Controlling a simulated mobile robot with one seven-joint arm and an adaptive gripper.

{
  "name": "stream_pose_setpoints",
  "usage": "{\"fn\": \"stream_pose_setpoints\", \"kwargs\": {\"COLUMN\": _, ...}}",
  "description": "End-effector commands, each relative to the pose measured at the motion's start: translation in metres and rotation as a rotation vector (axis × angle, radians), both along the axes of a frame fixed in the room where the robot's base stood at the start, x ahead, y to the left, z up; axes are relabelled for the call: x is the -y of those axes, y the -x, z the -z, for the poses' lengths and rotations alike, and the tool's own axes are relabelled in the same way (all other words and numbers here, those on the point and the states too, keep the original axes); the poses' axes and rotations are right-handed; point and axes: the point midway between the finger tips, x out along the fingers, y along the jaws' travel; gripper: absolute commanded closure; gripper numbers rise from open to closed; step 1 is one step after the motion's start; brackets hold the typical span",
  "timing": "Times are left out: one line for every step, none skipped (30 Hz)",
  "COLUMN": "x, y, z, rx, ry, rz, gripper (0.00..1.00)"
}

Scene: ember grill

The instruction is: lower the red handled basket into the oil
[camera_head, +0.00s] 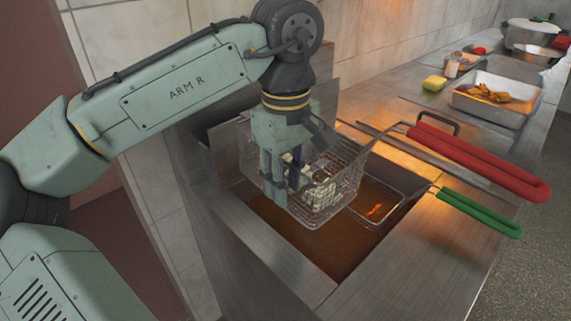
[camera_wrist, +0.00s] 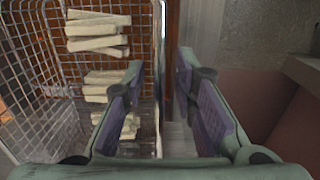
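The red handled basket (camera_head: 345,178) is wire mesh and sits above the brown oil (camera_head: 290,238) in the fryer. Its red handle (camera_head: 480,160) reaches right over the steel edge. Pale sticks (camera_wrist: 98,30) lie in the basket, as the wrist view shows. My gripper (camera_head: 285,190) points down at the basket's left side. In the wrist view my gripper (camera_wrist: 160,75) has one finger inside the basket and one outside. The mesh wall (camera_wrist: 158,40) stands between them with visible gaps, so the fingers look open. The basket's underside contact is hidden.
A green handle (camera_head: 480,214) belongs to a second basket (camera_head: 385,203) low in the oil at right. Beyond stand a steel tray (camera_head: 503,112) with browned food, a yellow sponge (camera_head: 434,83) and a pot (camera_head: 528,32). A tiled wall (camera_head: 365,60) rises behind.

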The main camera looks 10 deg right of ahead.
Motion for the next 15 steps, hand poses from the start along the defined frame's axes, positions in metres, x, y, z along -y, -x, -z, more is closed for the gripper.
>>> {"fn": "stream_pose_setpoints", "kwargs": {"x": 0.0, "y": 0.0001, "z": 0.0012, "rx": 0.0, "ry": 0.0, "rz": 0.0, "gripper": 0.74}}
{"fn": "stream_pose_setpoints", "kwargs": {"x": 0.0001, "y": 0.0001, "z": 0.0015, "rx": 0.0, "ry": 0.0, "rz": 0.0, "gripper": 0.74}}
{"fn": "stream_pose_setpoints", "kwargs": {"x": 0.0002, "y": 0.0001, "z": 0.0017, "rx": 0.001, "ry": 0.001, "rz": 0.0, "gripper": 0.74}}
{"fn": "stream_pose_setpoints", "kwargs": {"x": 0.0001, "y": 0.0, "z": 0.0017, "rx": 0.001, "ry": 0.001, "rz": 0.0, "gripper": 0.74}}
{"fn": "stream_pose_setpoints", "kwargs": {"x": 0.0001, "y": 0.0, "z": 0.0017, "rx": 0.001, "ry": 0.001, "rz": 0.001, "gripper": 0.74}}
{"fn": "stream_pose_setpoints", "kwargs": {"x": 0.0001, "y": 0.0, "z": 0.0016, "rx": 0.001, "ry": 0.001, "rz": 0.001, "gripper": 0.74}}
{"fn": "stream_pose_setpoints", "kwargs": {"x": 0.0002, "y": 0.0, "z": 0.0016, "rx": 0.001, "ry": 0.001, "rz": 0.001, "gripper": 0.74}}
{"fn": "stream_pose_setpoints", "kwargs": {"x": 0.0001, "y": 0.0, "z": 0.0015, "rx": 0.001, "ry": 0.001, "rz": 0.001, "gripper": 0.74}}
{"fn": "stream_pose_setpoints", "kwargs": {"x": 0.0002, "y": 0.0, "z": 0.0015, "rx": 0.001, "ry": 0.001, "rz": 0.001, "gripper": 0.77}}
{"fn": "stream_pose_setpoints", "kwargs": {"x": 0.0002, "y": 0.0, "z": 0.0015, "rx": 0.001, "ry": 0.001, "rz": 0.001, "gripper": 0.79}}
{"fn": "stream_pose_setpoints", "kwargs": {"x": 0.0002, "y": 0.0, "z": 0.0014, "rx": 0.001, "ry": 0.001, "rz": 0.001, "gripper": 0.81}}
{"fn": "stream_pose_setpoints", "kwargs": {"x": 0.0002, "y": 0.0, "z": 0.0014, "rx": 0.001, "ry": 0.001, "rz": 0.001, "gripper": 0.83}}
{"fn": "stream_pose_setpoints", "kwargs": {"x": 0.0002, "y": 0.0, "z": 0.0013, "rx": 0.001, "ry": 0.001, "rz": 0.001, "gripper": 0.85}}
{"fn": "stream_pose_setpoints", "kwargs": {"x": 0.0002, "y": 0.0, "z": 0.0013, "rx": 0.001, "ry": 0.001, "rz": 0.001, "gripper": 0.88}}
{"fn": "stream_pose_setpoints", "kwargs": {"x": 0.0002, "y": 0.0, "z": 0.0013, "rx": 0.001, "ry": 0.001, "rz": 0.001, "gripper": 0.9}}
